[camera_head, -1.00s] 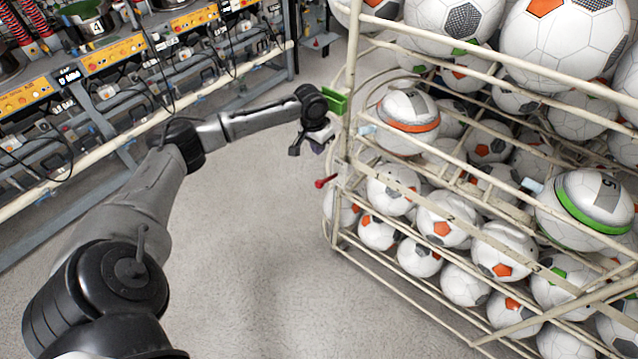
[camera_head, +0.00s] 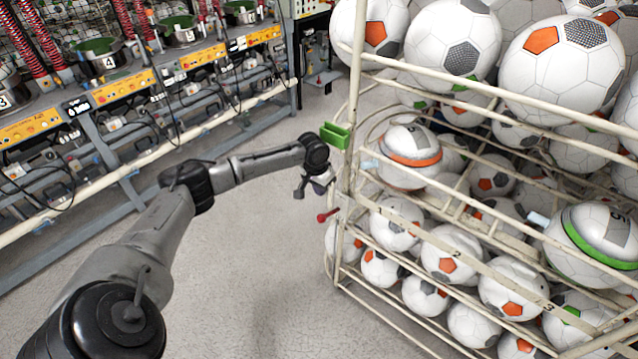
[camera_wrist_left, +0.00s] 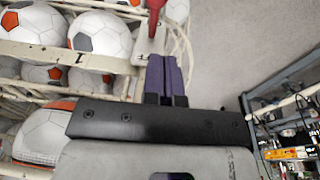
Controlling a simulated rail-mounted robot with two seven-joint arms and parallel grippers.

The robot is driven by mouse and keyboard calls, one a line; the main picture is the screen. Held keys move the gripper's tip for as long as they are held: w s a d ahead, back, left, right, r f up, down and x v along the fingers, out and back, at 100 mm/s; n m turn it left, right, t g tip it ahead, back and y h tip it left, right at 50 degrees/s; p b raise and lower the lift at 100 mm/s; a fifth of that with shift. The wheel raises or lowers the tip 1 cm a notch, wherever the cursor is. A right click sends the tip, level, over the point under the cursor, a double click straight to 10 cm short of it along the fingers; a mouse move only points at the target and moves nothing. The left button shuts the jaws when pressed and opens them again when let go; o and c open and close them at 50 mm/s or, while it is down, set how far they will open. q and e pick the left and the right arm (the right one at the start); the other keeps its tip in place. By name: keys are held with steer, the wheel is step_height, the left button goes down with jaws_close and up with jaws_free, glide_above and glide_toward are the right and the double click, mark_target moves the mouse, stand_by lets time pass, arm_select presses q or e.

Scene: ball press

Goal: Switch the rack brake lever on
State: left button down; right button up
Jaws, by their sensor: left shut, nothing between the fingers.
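The red rack brake lever (camera_head: 328,215) sticks out from the near left corner of the ball rack (camera_head: 343,240). In the left wrist view the lever (camera_wrist_left: 156,10) shows at the top edge, over a white plate (camera_wrist_left: 150,45) with partly hidden lettering. My left gripper (camera_head: 322,187) is just above the lever in the head view and appears apart from it. Its purple fingers (camera_wrist_left: 167,75) are shut with nothing between them, close to the plate; I cannot tell if they touch it. The lever's full throw is not visible. My right gripper is not in view.
The rack is full of white balls (camera_head: 448,252). A long machine bench (camera_head: 120,150) runs along the left. The grey floor (camera_head: 230,270) between is clear.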

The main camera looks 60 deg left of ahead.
arm_select(q)
glide_above(330, 214)
steer(key=s, duration=0.3)
step_height(330, 214, down, 6)
steer(key=shift+s+f+b, duration=0.3)
steer(key=shift+f+b, duration=0.1)
steer(key=shift+f, duration=0.5)
steer(key=shift+d, duration=0.1)
